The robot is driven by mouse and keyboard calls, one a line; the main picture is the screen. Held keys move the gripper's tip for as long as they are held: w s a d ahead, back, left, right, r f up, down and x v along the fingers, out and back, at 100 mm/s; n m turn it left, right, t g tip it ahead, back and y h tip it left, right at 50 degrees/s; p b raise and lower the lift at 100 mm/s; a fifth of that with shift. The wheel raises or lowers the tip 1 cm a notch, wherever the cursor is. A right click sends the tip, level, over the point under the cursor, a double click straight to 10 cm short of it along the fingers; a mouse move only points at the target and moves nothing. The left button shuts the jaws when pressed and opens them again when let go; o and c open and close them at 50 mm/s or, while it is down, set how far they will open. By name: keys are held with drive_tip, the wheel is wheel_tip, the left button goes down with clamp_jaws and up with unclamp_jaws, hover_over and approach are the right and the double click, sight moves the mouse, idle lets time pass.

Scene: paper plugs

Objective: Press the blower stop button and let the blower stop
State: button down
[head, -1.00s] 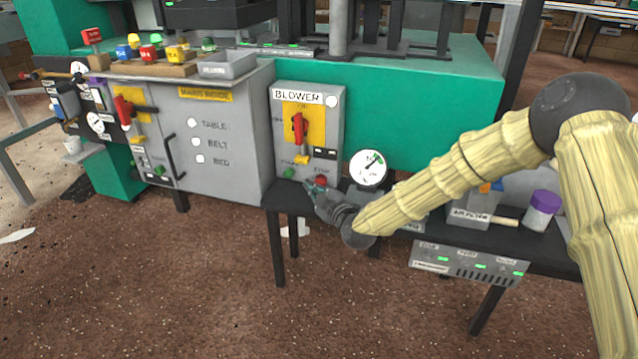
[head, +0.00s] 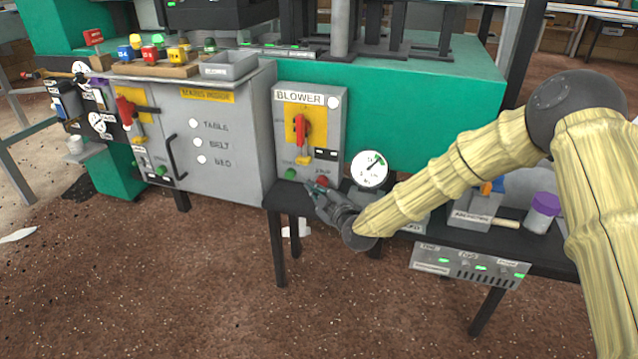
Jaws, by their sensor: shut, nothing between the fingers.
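The grey blower box (head: 336,115) stands on a black bench in the head view, with a BLOWER label at its top. A red switch handle (head: 301,131) sits upright on its yellow plate. Below are a green button (head: 290,174) at the left and a red stop button (head: 322,181) at the right. My gripper (head: 311,187) is shut and empty, its tips just below and left of the red button. I cannot tell whether they touch it. A white lamp (head: 333,102) is at the box's top right.
A round gauge (head: 369,169) stands close right of the blower box. A grey cabinet (head: 232,140) is to the left. A grey box (head: 475,209) and a purple-lidded jar (head: 541,212) sit on the bench (head: 560,256) at the right. Open floor lies in front.

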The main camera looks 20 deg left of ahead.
sight(312, 209)
drive_tip(key=shift+w+d+r, duration=0.25)
drive_tip(key=shift+w+d, duration=0.3)
drive_tip(key=shift+w, duration=0.2)
drive_tip(key=shift+s+f+p, duration=0.15)
drive_tip(key=shift+s+p, duration=0.3)
drive_tip(key=shift+s, duration=0.35)
drive_tip(key=shift+s+a+p, duration=0.2)
drive_tip(key=shift+s+p, duration=0.05)
drive_tip(key=shift+s, duration=0.35)
drive_tip(key=shift+s+a+p, duration=0.15)
drive_tip(key=shift+s+p, duration=0.05)
drive_tip(key=shift+s, duration=0.4)
drive_tip(key=shift+s+f, duration=0.15)
drive_tip(key=shift+s, duration=0.65)
drive_tip(key=shift+s+a, duration=0.1)
drive_tip(key=shift+s, duration=0.05)
